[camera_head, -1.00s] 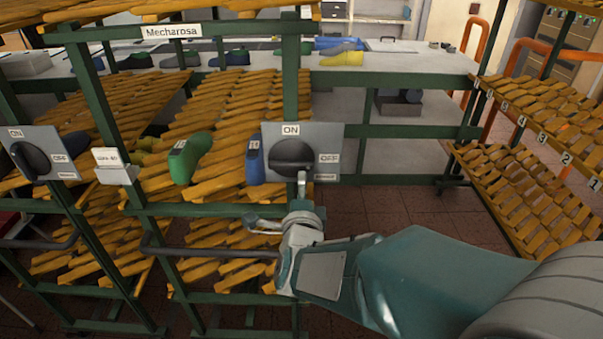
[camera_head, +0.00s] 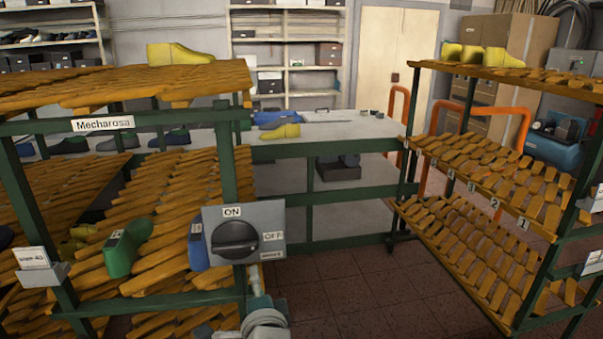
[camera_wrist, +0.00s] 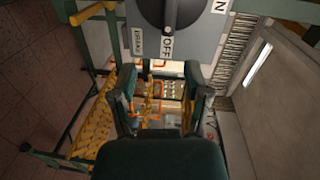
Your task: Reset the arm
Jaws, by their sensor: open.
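My gripper (camera_wrist: 160,88) is open and empty in the wrist view, its two fingers apart with a gap between them. In the wrist view, a grey switch box (camera_wrist: 205,50) with a dark round knob (camera_wrist: 171,12) lies just beyond the fingertips. The fingers look apart from the knob. In the head view, the same switch box (camera_head: 273,218) with its black knob (camera_head: 235,240) and ON and OFF labels is fixed to a green rack post. Part of my arm (camera_head: 265,325) shows below the box, at the bottom edge.
A rack with yellow slatted shelves (camera_head: 190,180) fills the left, holding a green shoe last (camera_head: 122,252) and a blue one (camera_head: 198,247). Another slatted rack (camera_head: 480,165) stands at the right. The tiled floor (camera_head: 345,290) between them is clear.

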